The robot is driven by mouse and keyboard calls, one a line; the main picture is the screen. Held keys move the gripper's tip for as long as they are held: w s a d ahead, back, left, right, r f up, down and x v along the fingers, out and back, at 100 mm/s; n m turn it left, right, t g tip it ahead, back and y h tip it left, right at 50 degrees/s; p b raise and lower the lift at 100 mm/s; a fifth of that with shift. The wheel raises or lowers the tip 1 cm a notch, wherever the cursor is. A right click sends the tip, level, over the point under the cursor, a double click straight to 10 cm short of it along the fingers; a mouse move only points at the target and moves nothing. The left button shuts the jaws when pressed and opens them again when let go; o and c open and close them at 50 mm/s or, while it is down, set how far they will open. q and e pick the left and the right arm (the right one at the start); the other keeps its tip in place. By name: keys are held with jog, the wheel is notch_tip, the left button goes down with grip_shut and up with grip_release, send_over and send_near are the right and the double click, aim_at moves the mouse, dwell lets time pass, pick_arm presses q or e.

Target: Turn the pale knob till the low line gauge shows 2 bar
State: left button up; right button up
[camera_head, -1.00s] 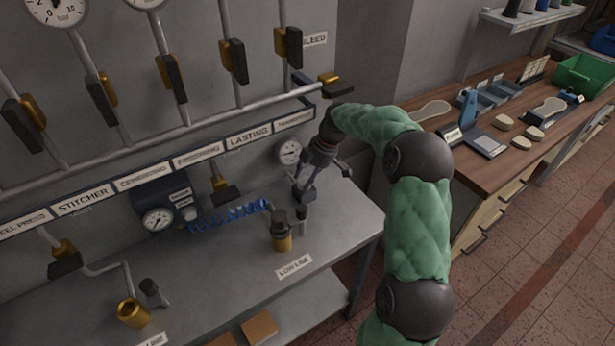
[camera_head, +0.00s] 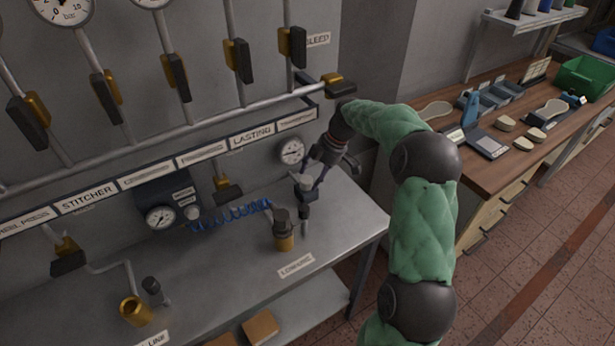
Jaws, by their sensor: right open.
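A small pale knob (camera_head: 193,213) sits beside a round white gauge (camera_head: 160,217) on a dark wall unit. Its reading is too small to make out. Another round gauge (camera_head: 291,151) is on the wall further right; its value is also unreadable. My right gripper (camera_head: 306,188) is open above the bench, just in front of the right gauge and well right of the pale knob. A light grey patch shows between its fingers; I cannot tell what it is. A thin post (camera_head: 304,226) stands below. My left gripper is out of view.
The low line label (camera_head: 296,266) lies on the grey bench (camera_head: 235,280) near a brass fitting with a dark top (camera_head: 283,230). A blue coiled hose (camera_head: 232,215) runs by the pale knob. Pipes with valve levers (camera_head: 238,60) cross the wall above. A wooden workbench (camera_head: 485,170) stands right.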

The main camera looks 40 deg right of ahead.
jog(key=s+d, duration=0.5)
jog(key=d, duration=0.3)
jog(key=shift+s+d, duration=0.25)
jog(key=shift+d, duration=0.05)
